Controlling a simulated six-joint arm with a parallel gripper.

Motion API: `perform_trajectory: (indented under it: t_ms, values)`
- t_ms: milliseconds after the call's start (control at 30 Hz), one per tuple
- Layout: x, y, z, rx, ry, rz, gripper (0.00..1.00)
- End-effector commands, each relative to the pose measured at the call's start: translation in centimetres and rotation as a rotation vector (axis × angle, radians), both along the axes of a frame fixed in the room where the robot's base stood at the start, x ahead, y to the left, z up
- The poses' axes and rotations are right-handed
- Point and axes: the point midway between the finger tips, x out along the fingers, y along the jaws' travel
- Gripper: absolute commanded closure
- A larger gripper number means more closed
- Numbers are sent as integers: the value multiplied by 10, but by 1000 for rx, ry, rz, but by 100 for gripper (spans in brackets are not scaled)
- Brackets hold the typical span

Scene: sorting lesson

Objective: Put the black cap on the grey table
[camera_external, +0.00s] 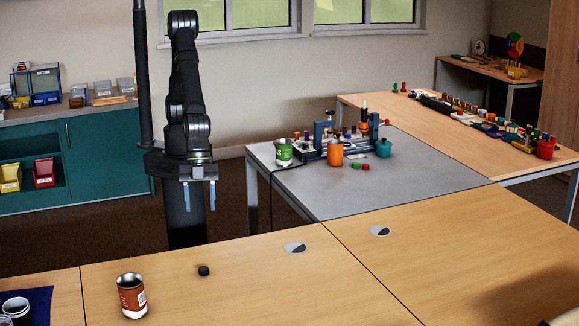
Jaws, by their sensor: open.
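The black cap (203,271) is a small dark round piece on the near wooden table. It stands alone, right of a can. The grey table (400,184) is behind the wooden tables, right of my arm; its front and right part is bare. My gripper (200,207) points down with its two blue fingers apart and nothing between them. It hangs above and behind the cap, apart from it, near the back edge of the wooden table.
On the grey table are a green can (283,152), an orange can (335,153), a teal pot (383,148) and a blue fixture (322,136). Cable-hole covers (295,248) lie flat in the wooden table.

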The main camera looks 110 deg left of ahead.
Motion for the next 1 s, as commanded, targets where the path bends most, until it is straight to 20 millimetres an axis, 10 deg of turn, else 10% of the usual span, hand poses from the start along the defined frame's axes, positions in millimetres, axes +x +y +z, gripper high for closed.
perform_trajectory:
  t_ms: [1000]
  values:
    - [18, -41, -116, 0, 0, 0, 48]
